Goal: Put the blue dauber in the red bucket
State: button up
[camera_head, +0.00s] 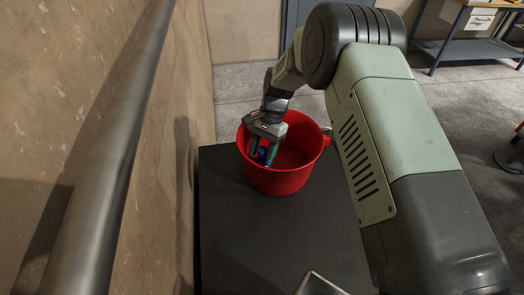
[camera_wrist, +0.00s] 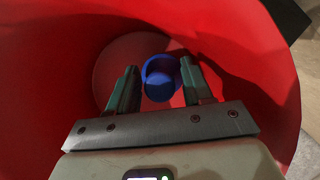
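The red bucket (camera_head: 283,178) stands upright on the dark table top, and its inner wall fills most of the wrist view (camera_wrist: 250,60). My gripper (camera_head: 262,155) points down inside the bucket's mouth, toward its left side. In the wrist view my gripper's two fingers (camera_wrist: 160,80) stand partway apart with the blue dauber (camera_wrist: 160,80) between their tips, and its width about fills the gap. They look shut on it. The dauber also shows as a small blue patch between the fingers in the head view (camera_head: 262,153). Whether it touches the bucket floor is hard to tell.
The dark table top (camera_head: 265,235) is clear in front of the bucket. A wall with a metal rail (camera_head: 110,130) runs along the left. A metal-edged object (camera_head: 318,284) shows at the bottom. A workbench (camera_head: 470,45) stands far back right.

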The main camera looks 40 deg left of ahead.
jog(key=shift+o, duration=0.2)
jog(key=shift+r, duration=0.1)
jog(key=v, duration=1.3)
jog(key=d+r+t+y, duration=0.1)
jog(key=d+r+t, duration=0.4)
jog(key=d+r, duration=1.75)
jog(key=s+d+r+t, duration=0.2)
jog(key=s+d+r, duration=0.3)
jog(key=s+d, duration=0.4)
jog(key=s+d+f+t+h, duration=0.1)
jog(key=s+d+t, duration=0.2)
jog(key=s+d, duration=0.7)
jog(key=shift+s+d+f, duration=0.15)
jog(key=shift+s+f, duration=0.25)
jog(key=shift+s, duration=0.05)
